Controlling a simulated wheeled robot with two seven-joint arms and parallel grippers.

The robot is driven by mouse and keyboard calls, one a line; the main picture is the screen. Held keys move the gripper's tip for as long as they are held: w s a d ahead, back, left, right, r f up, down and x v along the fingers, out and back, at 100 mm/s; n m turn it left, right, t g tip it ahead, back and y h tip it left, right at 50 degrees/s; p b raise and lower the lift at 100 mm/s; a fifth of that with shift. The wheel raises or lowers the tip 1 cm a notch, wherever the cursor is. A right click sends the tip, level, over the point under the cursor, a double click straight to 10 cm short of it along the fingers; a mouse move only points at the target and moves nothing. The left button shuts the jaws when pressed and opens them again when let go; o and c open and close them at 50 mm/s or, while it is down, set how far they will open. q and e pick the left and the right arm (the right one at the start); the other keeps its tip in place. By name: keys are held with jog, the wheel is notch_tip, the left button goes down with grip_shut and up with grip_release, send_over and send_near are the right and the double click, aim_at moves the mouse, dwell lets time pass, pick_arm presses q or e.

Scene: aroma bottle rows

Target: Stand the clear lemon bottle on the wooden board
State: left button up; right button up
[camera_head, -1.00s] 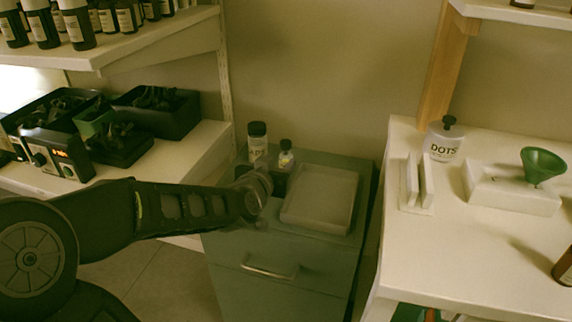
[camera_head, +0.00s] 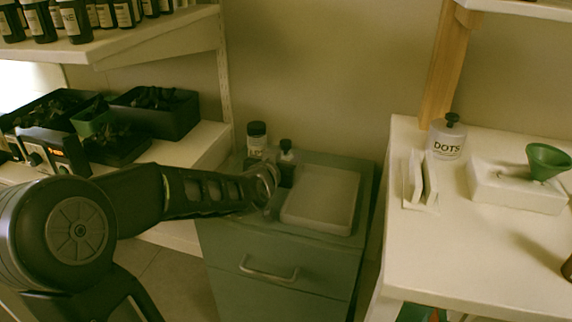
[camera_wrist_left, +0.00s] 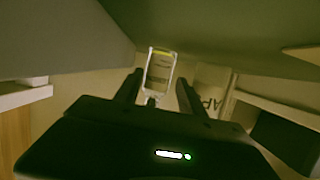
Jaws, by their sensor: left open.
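The small clear bottle with a dark cap (camera_head: 287,156) stands on the grey-green cabinet, behind my left gripper (camera_head: 279,178), which partly covers it. I take it for the lemon bottle; its label is too small to read. In the left wrist view, a clear bottle with a yellow band (camera_wrist_left: 160,69) shows between the two fingers of my left gripper (camera_wrist_left: 158,84). The fingers are apart, with gaps at the bottle's sides. I cannot make out a wooden board in these views. My right gripper is not in view.
A taller dark-capped bottle (camera_head: 256,139) stands just left of the small one; its lettering shows in the left wrist view (camera_wrist_left: 210,90). A pale shallow tray (camera_head: 318,226) lies to the right on the cabinet (camera_head: 230,240). A white table (camera_head: 470,250) stands at right with a DOTS bottle (camera_head: 447,140).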

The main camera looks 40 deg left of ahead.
pick_arm(q)
jog(key=shift+c, duration=0.4)
grip_shut()
notch_tip(320, 180, up, 10)
jog(key=p, duration=0.6)
jog(key=shift+p, duration=0.3)
